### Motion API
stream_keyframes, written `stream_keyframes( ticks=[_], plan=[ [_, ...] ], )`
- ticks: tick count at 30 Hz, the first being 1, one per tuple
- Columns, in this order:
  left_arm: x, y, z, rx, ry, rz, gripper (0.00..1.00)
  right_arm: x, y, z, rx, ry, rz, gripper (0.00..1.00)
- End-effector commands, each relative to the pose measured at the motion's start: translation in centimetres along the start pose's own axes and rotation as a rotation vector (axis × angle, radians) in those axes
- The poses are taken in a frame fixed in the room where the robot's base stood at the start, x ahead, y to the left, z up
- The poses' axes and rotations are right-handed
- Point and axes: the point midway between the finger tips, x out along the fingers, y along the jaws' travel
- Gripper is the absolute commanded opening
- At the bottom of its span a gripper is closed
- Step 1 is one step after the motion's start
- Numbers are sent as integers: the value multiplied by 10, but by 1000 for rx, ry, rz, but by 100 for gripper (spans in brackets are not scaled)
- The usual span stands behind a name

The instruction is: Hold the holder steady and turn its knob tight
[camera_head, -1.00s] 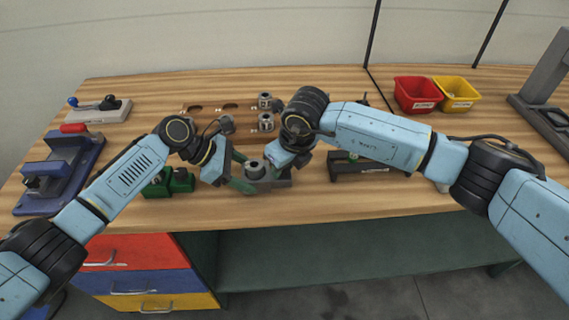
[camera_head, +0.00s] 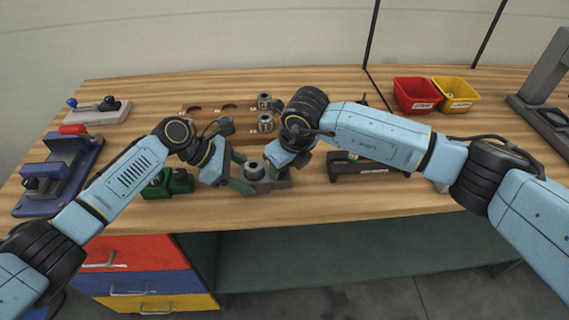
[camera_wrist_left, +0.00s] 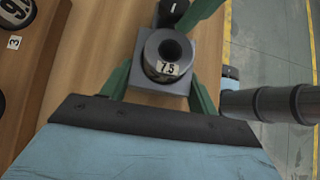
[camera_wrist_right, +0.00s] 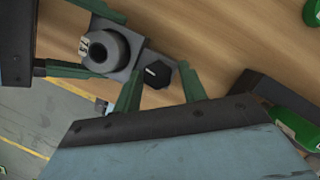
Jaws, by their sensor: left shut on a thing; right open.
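The holder is a grey block (camera_wrist_left: 181,86) bearing a grey ring-shaped die (camera_wrist_left: 165,54) marked 7.5. It sits at the front middle of the bench in the head view (camera_head: 279,183). My left gripper (camera_wrist_left: 160,84) is shut on the holder's block, one green finger on each side. The black knob (camera_wrist_right: 157,74) with a white line sticks out from the holder's side. My right gripper (camera_wrist_right: 159,78) is open, its fingers on either side of the knob. I cannot tell whether they touch it. In the head view my right arm hides the knob.
A wooden rack (camera_head: 240,128) with more dies stands behind the holder. Green blocks (camera_head: 168,184) lie to its left and a dark fixture (camera_head: 350,171) to its right. A blue vice-like fixture (camera_head: 58,175) is at far left. Red (camera_head: 414,94) and yellow (camera_head: 457,92) bins stand back right.

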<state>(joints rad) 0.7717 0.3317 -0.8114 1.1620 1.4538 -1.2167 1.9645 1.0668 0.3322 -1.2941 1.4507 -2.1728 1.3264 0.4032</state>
Motion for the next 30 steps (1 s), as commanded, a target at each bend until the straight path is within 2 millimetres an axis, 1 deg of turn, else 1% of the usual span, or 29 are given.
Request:
stream_keyframes(
  ticks=[1,5,12,16,20,30],
  plan=[
    [1,0,1,0,0,0,13,0,7,-1,-8,2,14,49],
    [1,0,1,-1,0,1,13,-11,7,0,-8,-1,15,49],
    [1,0,1,0,0,0,13,-36,4,0,-6,-1,8,49],
    [1,0,0,0,-1,0,13,-46,3,0,-3,0,7,49],
    [1,0,0,1,-1,0,13,-50,3,0,-3,1,6,49],
    [0,0,0,1,-1,0,13,-50,2,0,-2,1,4,49]
  ],
)
